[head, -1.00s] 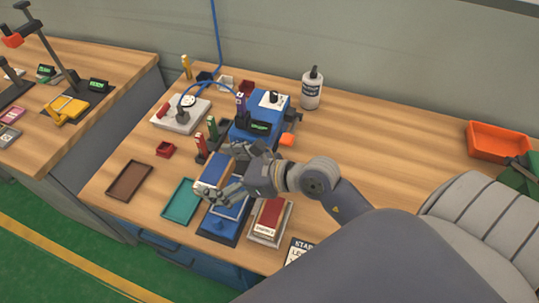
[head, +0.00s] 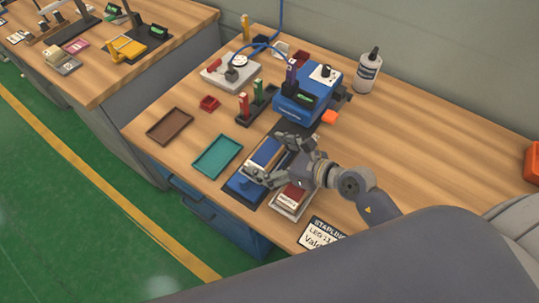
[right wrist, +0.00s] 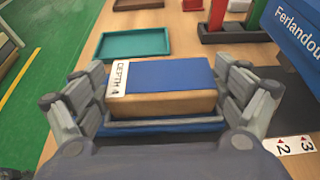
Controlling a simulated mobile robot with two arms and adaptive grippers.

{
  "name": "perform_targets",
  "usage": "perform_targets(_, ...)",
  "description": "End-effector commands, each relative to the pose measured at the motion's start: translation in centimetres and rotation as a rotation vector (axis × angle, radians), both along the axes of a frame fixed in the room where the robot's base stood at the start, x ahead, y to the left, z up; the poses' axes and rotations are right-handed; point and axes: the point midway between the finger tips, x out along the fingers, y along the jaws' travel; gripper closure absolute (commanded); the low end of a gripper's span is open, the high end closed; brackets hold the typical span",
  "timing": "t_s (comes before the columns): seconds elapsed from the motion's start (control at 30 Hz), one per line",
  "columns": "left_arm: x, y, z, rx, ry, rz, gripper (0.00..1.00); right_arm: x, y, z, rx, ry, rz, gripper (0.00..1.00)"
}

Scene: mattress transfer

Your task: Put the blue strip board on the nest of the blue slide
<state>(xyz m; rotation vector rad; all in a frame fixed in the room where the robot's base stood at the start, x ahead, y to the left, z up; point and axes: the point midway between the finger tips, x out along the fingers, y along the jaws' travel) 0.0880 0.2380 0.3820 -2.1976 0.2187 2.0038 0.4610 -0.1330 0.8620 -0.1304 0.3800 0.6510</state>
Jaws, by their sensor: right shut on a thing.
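The blue strip board (head: 266,151) is a block with a blue top, tan sides and a white "DEPTH 4" label at one end. In the right wrist view the board (right wrist: 170,76) lies level between the fingers. My right gripper (head: 273,161) is shut on it, with fingers along both ends, also in the right wrist view (right wrist: 160,95). The blue slide (head: 243,188) is below the board on a dark base. Its blue edge (right wrist: 165,125) shows under the board in the wrist view. The nest is hidden, and I cannot tell whether the board touches it. My left gripper is out of view.
A teal tray (head: 217,157) and a brown tray (head: 170,126) lie to the left. A blue machine (head: 308,92) and a rack with upright red and green pieces (head: 257,102) stand behind. A red board in a grey holder (head: 291,199) is close on the right.

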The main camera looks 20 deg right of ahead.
Motion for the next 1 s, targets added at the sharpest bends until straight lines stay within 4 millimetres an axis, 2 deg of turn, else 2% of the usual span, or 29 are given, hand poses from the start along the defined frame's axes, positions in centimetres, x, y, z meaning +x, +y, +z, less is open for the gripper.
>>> perform_targets(0.33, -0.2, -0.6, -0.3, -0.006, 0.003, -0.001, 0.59, 0.0, 0.0, -0.3, 0.002, -0.002, 0.0, 0.35)
perform_targets(0.37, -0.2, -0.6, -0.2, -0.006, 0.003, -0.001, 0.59, 0.0, 0.0, -0.2, 0.002, -0.002, 0.0, 0.02)
perform_targets(0.4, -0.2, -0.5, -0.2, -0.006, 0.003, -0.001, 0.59, 0.0, 0.0, -0.2, 0.001, -0.002, 0.0, 0.0)
perform_targets(0.87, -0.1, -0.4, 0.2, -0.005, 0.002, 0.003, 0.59, 0.1, 0.0, 0.3, 0.001, -0.003, -0.001, 0.0)
perform_targets(1.0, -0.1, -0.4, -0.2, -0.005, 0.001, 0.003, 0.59, -1.1, -1.0, 0.5, -0.002, -0.001, 0.0, 0.0)
